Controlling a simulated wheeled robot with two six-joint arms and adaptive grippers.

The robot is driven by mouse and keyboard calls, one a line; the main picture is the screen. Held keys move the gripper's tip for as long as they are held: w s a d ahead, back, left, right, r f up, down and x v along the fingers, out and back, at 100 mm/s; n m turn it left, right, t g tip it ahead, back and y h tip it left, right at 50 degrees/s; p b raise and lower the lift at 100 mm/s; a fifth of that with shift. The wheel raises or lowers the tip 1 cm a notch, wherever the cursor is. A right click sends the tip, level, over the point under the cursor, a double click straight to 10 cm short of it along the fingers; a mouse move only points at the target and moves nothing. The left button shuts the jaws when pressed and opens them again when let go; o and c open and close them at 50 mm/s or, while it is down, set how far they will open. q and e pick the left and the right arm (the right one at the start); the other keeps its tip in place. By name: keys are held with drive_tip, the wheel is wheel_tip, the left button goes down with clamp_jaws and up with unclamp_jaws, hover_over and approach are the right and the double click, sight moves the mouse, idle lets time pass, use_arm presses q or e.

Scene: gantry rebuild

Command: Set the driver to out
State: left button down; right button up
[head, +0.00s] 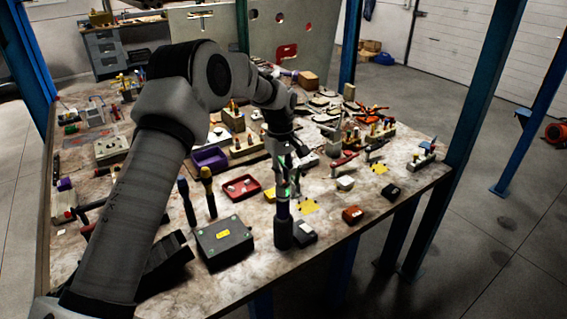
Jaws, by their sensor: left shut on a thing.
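My left gripper (285,190) reaches down over the front part of the table and is shut on the upper part of a dark upright cylinder (284,234), which looks like the driver. A small green light shows close to the fingers. The cylinder's lower end is at the table top or just above it; I cannot tell which. Any direction switch on it is too small to make out. My right gripper is not in view.
The table (335,215) is crowded. A dark grey box (224,243), a small dark block (305,233), a red-brown block (352,215) and a red tray (241,188) stand close by. Two upright handled tools (207,190) stand left. A blue post (470,110) rises at the right.

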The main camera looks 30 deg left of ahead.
use_arm(q)
drive_tip(key=c, duration=1.2)
unclamp_jaws()
drive_tip(key=shift+d, duration=0.1)
drive_tip(key=shift+o, duration=0.2)
wheel_tip(320, 180, up, 12)
drive_tip(key=shift+w+a, duration=0.2)
drive_tip(key=shift+a, duration=0.2)
drive_tip(key=shift+f, duration=0.1)
